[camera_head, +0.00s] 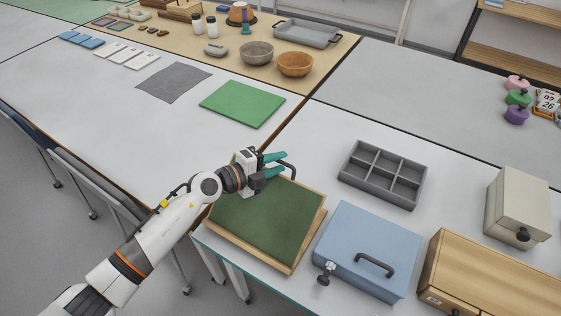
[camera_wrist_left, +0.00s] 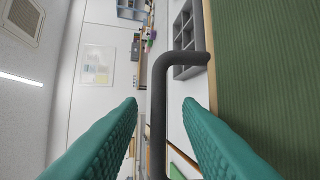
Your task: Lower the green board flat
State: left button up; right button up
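The green board (camera_head: 262,222) is a dark green panel with a light wooden border, on the near table in the head view. I cannot tell exactly how far it is tilted. Its green face also fills the right side of the left wrist view (camera_wrist_left: 265,80). A dark bent bar handle (camera_head: 289,166) stands at its far edge; the bar also shows in the left wrist view (camera_wrist_left: 158,110). My left gripper (camera_head: 284,163) is at this far edge. Its teal fingers are apart, with the bar in the gap between them and no clear contact. My right gripper is out of view.
A blue case (camera_head: 368,250) with a dark handle stands close to the board's right. A grey divided tray (camera_head: 383,174) lies behind it. A bright green mat (camera_head: 242,103) and a grey cloth (camera_head: 173,82) lie on the table beyond. A wooden box (camera_head: 490,275) stands front right.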

pick_arm(q)
jog(key=shift+x, duration=0.85)
jog(key=shift+c, duration=0.5)
grip_shut()
jog(key=w+d+f+g+y, duration=0.1)
jog(key=f, duration=0.3)
jog(key=w+d+f+n+g+y, duration=0.1)
jog(key=w+f, duration=0.1)
jog(key=f, duration=0.2)
jog(key=w+d+f+g+y, duration=0.1)
jog(key=w+d+f, duration=0.1)
jog(key=f, duration=0.2)
jog(key=shift+w+g+y, duration=0.2)
jog(key=shift+g+y, duration=0.2)
jog(key=shift+w+f+b, duration=0.15)
jog(key=shift+f+b, duration=0.5)
jog(key=shift+f, duration=0.05)
